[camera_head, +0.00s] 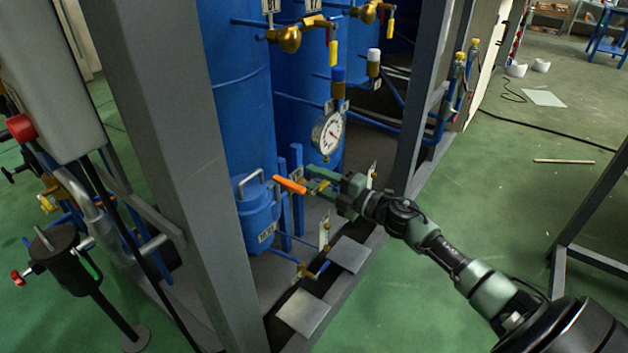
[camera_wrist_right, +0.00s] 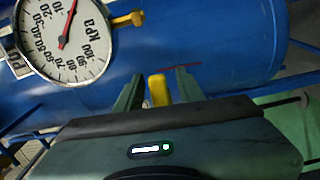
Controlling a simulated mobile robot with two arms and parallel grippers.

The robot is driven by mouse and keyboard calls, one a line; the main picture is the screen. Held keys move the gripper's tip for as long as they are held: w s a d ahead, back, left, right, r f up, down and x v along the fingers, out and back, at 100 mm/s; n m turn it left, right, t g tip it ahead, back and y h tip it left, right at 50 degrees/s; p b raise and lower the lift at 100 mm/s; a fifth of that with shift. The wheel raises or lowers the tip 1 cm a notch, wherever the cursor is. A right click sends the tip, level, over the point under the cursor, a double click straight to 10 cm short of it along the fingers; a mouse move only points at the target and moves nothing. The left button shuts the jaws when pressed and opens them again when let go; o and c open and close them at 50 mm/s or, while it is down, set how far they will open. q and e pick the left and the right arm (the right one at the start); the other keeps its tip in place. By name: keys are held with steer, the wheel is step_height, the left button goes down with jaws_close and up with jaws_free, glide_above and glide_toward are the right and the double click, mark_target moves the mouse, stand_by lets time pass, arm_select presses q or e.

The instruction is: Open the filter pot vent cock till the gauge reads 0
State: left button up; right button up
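The blue filter pot (camera_head: 258,215) stands at the foot of the tall blue vessels, with a wire handle on top. A white round gauge (camera_head: 327,132) is above it. The gauge also fills the upper left of the right wrist view (camera_wrist_right: 62,62); its red needle points up, near the 0 and -10 end, the exact reading unclear. My right gripper (camera_head: 326,183) is at a yellow cock beside the pot. In the right wrist view its fingers stand apart, either side of a yellow handle (camera_wrist_right: 158,89), with slim gaps. My left gripper is not in view.
An orange lever (camera_head: 290,185) sticks out just left of the right gripper. A lower valve with a blue lever (camera_head: 322,268) is below. Grey frame posts (camera_head: 170,110) stand left and right of the opening.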

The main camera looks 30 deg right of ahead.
steer(key=shift+w+a, duration=0.15)
steer(key=shift+w, duration=0.15)
jaws_close()
stand_by(1.3)
